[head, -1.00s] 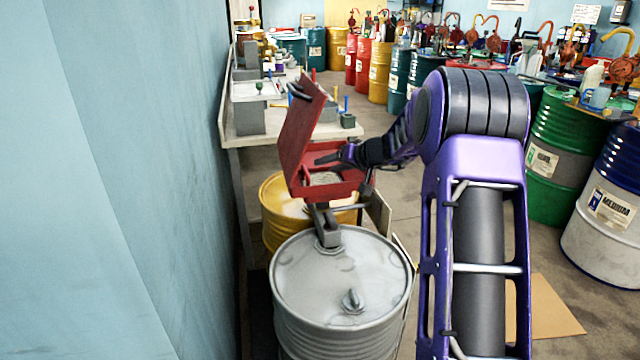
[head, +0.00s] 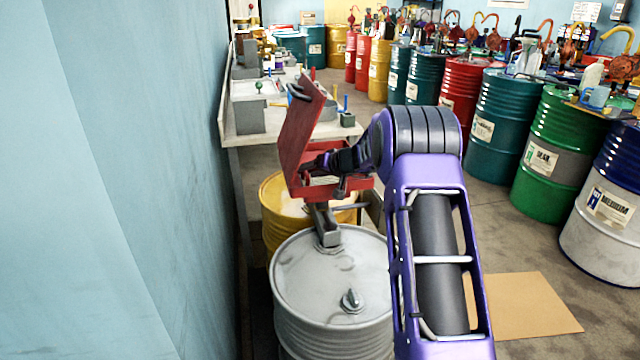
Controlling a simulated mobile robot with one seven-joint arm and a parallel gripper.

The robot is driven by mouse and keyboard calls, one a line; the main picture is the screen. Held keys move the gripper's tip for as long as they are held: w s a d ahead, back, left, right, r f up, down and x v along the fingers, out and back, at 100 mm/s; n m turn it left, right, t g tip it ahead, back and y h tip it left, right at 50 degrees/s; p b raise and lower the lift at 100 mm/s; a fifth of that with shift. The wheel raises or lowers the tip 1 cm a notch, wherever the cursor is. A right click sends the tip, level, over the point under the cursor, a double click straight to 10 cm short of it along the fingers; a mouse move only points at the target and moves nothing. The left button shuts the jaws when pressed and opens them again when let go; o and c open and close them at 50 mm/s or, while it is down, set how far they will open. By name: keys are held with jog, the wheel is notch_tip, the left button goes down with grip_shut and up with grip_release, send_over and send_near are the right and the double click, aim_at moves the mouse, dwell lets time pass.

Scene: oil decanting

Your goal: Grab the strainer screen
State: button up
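A red box (head: 335,193) with its lid (head: 303,130) raised stands on a bracket above the grey drum. My gripper (head: 308,168) is a dark shape at the box's opening, inside or just over its left part, in front of the lid. I cannot see whether its fingers are apart or closed. The strainer screen is not clear in this view; my gripper and wrist cover most of the box's inside.
The grey drum (head: 325,275) stands below the box, with a yellow drum (head: 285,205) behind it. A workbench (head: 285,132) and a blue wall (head: 130,180) are at left. Several drums line the right. Cardboard (head: 525,305) lies on the floor.

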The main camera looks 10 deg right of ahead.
grip_shut()
dwell(1.3)
